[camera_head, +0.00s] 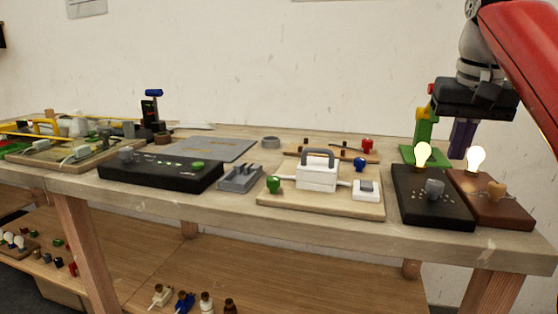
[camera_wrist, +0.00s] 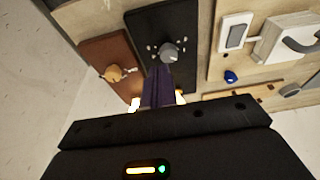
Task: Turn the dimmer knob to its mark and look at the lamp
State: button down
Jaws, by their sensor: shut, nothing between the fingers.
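A black board (camera_head: 425,212) at the right end of the bench carries a grey knob (camera_head: 434,190) with pale dots around it and a glowing bulb (camera_head: 423,153) behind. Beside it, a brown board (camera_head: 512,212) carries a tan knob (camera_head: 496,190) and another glowing bulb (camera_head: 474,157). The wrist view also shows the grey knob (camera_wrist: 169,52) and the tan knob (camera_wrist: 114,73). My gripper (camera_head: 462,152) has purple fingers, shut and empty, pointing down above the back of the two boards, apart from both knobs. My fingers and palm partly hide the bulbs in the wrist view.
A green stand (camera_head: 424,128) is behind the black board, close to my gripper. To the left are a wooden board (camera_head: 330,202) with a white handled block (camera_head: 317,176), a grey tray (camera_head: 240,180) and a black panel (camera_head: 150,175). The front bench edge is clear.

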aim_at(434, 190)
jog(key=b+x, duration=0.1)
jog(key=x, duration=0.1)
jog(key=s+b+x, duration=0.1)
jog(key=x, duration=0.1)
jog(key=b+x, duration=0.2)
jog(key=shift+s+a+f, duration=0.15)
jog(key=shift+a+f, duration=0.1)
jog(key=shift+f, duration=0.3)
dwell(0.4)
jog(key=shift+a, duration=0.25)
jog(key=shift+a+b, duration=0.25)
jog(key=shift+b, duration=0.05)
jog(key=shift+w+a+r, duration=0.1)
jog(key=shift+w+a, duration=0.25)
jog(key=shift+a, duration=0.05)
jog(key=shift+w+a, duration=0.15)
jog(key=shift+a, duration=0.05)
dwell(0.4)
jog(key=shift+a, duration=0.1)
